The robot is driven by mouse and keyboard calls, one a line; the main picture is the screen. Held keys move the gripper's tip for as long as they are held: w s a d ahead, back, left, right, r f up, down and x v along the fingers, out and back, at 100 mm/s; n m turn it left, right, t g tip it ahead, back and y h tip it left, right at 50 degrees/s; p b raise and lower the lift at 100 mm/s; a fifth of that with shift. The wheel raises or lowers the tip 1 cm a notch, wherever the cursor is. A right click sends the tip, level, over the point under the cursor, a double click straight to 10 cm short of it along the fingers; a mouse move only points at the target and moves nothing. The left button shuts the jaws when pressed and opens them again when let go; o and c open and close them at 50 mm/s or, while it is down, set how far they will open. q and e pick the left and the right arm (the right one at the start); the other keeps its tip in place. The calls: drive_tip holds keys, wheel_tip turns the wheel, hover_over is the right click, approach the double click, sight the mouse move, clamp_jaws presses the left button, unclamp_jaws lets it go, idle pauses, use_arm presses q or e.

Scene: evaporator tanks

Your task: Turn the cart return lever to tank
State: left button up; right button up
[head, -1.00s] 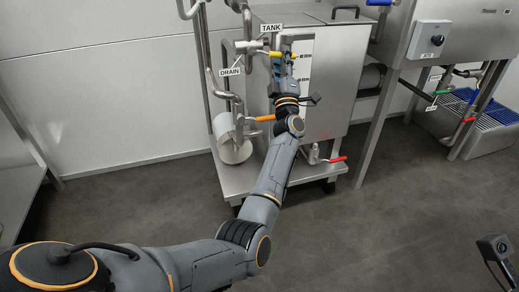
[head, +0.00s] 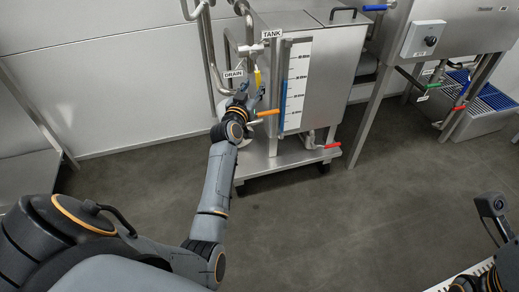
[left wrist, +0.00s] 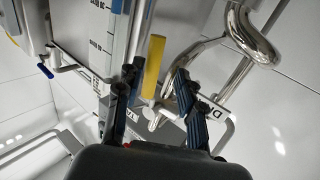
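The yellow lever (head: 257,77) of the cart's return valve points downward, just below and left of the TANK label (head: 272,34) and right of the DRAIN label (head: 233,73). My left gripper (head: 252,92) is at the lever's lower end. In the left wrist view, its dark fingers (left wrist: 154,95) are spread, with the yellow lever (left wrist: 154,66) between them and visible gaps on both sides. Nothing is gripped. The right gripper's fingers are not visible; only part of my right arm shows at the lower right.
An orange lever (head: 267,113) is just below my left gripper. The steel tank (head: 332,75) with a level gauge (head: 297,75) stands to the right on the cart. A red handle (head: 330,146) sits low at its front. The floor in front is clear.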

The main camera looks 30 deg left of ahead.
use_arm(q)
drive_tip(key=p+v, duration=0.3)
drive_tip(key=v, duration=0.8)
drive_tip(key=s+d+f+g+h+p, duration=0.1)
drive_tip(key=d+f+g+p, duration=0.1)
drive_tip(key=f, duration=0.5)
drive_tip(key=s+d+f+m+g+h+p, duration=0.1)
drive_tip(key=d+f+g+h+p, duration=0.1)
drive_tip(key=d+f+p, duration=0.2)
wheel_tip(320, 180, down, 3)
drive_tip(key=shift+d+f+m, duration=0.1)
drive_tip(key=shift+d+m, duration=0.2)
drive_tip(key=shift+d, duration=0.45)
